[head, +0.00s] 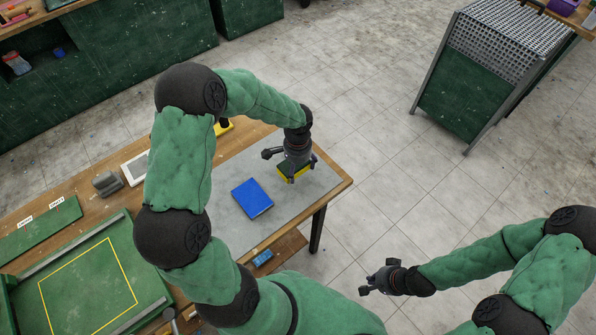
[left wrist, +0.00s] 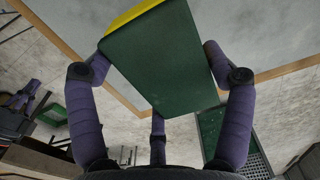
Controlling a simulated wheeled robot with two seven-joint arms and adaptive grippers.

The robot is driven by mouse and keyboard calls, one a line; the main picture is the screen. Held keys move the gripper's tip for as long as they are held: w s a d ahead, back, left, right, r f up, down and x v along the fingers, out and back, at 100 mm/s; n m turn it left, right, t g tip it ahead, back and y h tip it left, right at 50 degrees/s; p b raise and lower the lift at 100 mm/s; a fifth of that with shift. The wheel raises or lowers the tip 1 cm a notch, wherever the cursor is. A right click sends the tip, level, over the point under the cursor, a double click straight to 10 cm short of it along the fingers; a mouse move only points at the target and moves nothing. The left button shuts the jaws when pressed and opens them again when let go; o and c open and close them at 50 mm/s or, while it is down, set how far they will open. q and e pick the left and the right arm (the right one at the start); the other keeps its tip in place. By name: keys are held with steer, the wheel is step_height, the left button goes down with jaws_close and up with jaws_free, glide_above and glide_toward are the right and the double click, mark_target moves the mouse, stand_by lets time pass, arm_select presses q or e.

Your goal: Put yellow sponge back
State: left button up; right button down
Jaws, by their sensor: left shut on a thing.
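The yellow sponge (head: 286,180) has a dark green side and is held over the far right part of the grey sheet on the table. My left gripper (head: 297,172) is shut on it from above. In the left wrist view the green face of the sponge (left wrist: 165,62) fills the space between the fingers, with a yellow edge at its top left. Whether the sponge touches the sheet I cannot tell. My right gripper (head: 374,279) is empty with fingers spread, over the floor right of the table.
A blue block (head: 252,198) lies on the grey sheet (head: 290,213) left of the held sponge. A grey item (head: 107,183), a white-framed panel (head: 135,168) and a green board (head: 88,285) with a yellow outline are further left. A small blue item (head: 263,258) lies on a lower shelf.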

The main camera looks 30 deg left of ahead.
mark_target(298, 171)
arm_select(q)
steer(key=shift+w+f, duration=0.2)
steer(key=shift+f, duration=1.5)
steer(key=shift+f+b, duration=0.2)
steer(key=shift+b, duration=0.15)
steer(key=o, duration=0.9)
steer(key=shift+r, duration=0.1)
steer(key=shift+r+p, duration=0.25)
steer(key=shift+p, duration=0.05)
step_height(298, 171, up, 12)
steer(key=shift+f+p, duration=0.1)
steer(key=shift+p, duration=0.5)
